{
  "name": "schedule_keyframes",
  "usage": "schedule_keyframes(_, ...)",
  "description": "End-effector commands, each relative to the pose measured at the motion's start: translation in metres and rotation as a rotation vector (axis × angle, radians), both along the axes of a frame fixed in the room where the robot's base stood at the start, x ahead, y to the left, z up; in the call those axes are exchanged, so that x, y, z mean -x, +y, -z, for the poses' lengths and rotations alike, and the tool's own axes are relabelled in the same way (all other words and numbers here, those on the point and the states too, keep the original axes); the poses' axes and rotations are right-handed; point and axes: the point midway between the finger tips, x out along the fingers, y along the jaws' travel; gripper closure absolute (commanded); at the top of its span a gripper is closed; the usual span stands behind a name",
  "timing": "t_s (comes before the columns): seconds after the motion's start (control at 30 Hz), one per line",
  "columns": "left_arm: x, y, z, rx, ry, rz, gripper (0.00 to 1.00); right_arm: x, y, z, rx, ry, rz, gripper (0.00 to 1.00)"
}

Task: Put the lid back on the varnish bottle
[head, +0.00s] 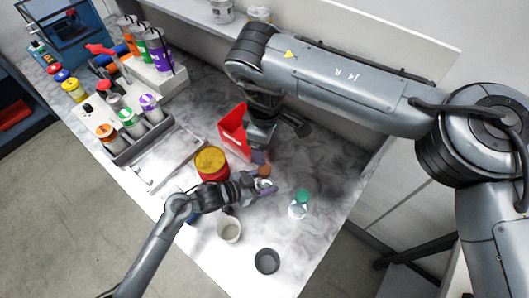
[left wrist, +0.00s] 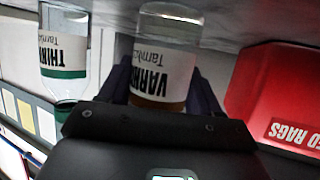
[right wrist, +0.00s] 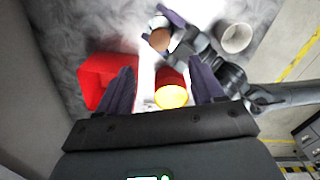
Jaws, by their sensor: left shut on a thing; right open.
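The varnish bottle (head: 264,184) stands between the fingers of my left gripper (head: 258,186), which is shut on it. Its label shows upside down in the left wrist view (left wrist: 165,75). A brown lid (head: 264,171) appears to sit on top of the bottle; whether it is tightened I cannot tell. The lid also shows as a brown disc in the right wrist view (right wrist: 160,39). My right gripper (right wrist: 165,88) is open and empty, pointing down behind the bottle, a short way from the lid.
A red used-rags box (head: 234,132) and a red can with yellow top (head: 211,161) stand close by. A thinner bottle with green cap (head: 301,197), a pale cup (head: 229,229) and a grey cup (head: 266,261) are near the front. A bottle rack (head: 122,147) is left.

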Motion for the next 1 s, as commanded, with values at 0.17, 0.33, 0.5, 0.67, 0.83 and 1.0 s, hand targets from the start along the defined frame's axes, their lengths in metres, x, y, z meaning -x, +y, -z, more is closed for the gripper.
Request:
schedule_keyframes(0.17, -0.0001, 0.0001, 0.0001, 0.0, 0.0, 0.0, 1.0, 0.0, -0.0002, -0.0118, 0.001, -0.001, 0.0, 0.33)
schedule_keyframes(0.33, -0.0001, 0.0001, 0.0001, 0.0, 0.0, 0.0, 1.0, 0.0003, -0.0002, -0.0135, 0.001, 0.0, 0.0, 0.33)
schedule_keyframes(0.5, -0.0001, 0.0001, 0.0001, 0.0, 0.0, 0.0, 0.35, 0.0003, -0.0001, -0.0134, 0.001, 0.0, 0.0, 0.33)
schedule_keyframes(0.67, 0.0, 0.0, 0.0, 0.0, 0.0, 0.0, 0.11, 0.0002, -0.0002, -0.0133, 0.0, 0.0, 0.0, 0.33)
schedule_keyframes(0.83, 0.0, 0.0, 0.0, 0.0, 0.0, 0.0, 0.07, 0.0002, -0.0002, -0.0133, 0.0, 0.0, 0.0, 0.33)
schedule_keyframes(1.0, 0.0004, 0.0011, -0.0004, 0.0, 0.0, 0.0, 0.07, 0.0001, -0.0003, -0.0135, 0.0, 0.0, 0.0, 0.33)
